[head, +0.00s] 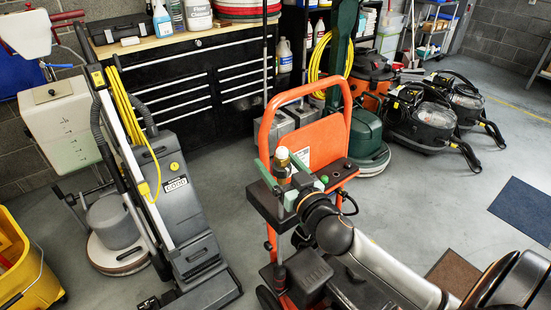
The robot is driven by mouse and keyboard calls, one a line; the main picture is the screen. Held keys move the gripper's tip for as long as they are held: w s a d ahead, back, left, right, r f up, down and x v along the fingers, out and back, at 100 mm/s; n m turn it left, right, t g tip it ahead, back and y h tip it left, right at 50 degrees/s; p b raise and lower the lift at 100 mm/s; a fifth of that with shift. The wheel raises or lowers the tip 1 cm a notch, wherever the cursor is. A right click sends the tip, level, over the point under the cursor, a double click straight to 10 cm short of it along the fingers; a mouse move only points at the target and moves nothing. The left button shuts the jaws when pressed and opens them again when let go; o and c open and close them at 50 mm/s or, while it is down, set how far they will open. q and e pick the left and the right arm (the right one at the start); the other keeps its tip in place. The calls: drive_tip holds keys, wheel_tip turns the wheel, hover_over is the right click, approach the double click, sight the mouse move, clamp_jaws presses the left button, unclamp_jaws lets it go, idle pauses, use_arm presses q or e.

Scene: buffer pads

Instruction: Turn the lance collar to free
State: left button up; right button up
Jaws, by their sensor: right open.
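An orange cart (322,140) stands near the middle of the head view. On its dark front shelf (265,203) is an upright fitting with a copper-coloured collar (282,168) and a pale cap (282,153). My right gripper (284,171) reaches in from the lower right. Its green fingers are open, one on each side of the collar. I cannot tell whether either finger touches it. The collar's lower part is partly hidden by the gripper, and no setting mark is readable. My left gripper is not in view.
A grey upright floor machine (178,190) with a yellow cord stands left of the cart. A yellow bucket (30,275) is at the far left. A black tool chest (205,85) and several vacuums are behind. The floor at right is mostly clear, with mats (522,210).

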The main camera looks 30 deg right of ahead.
drive_tip(key=shift+w, duration=0.5)
clamp_jaws()
idle(0.4)
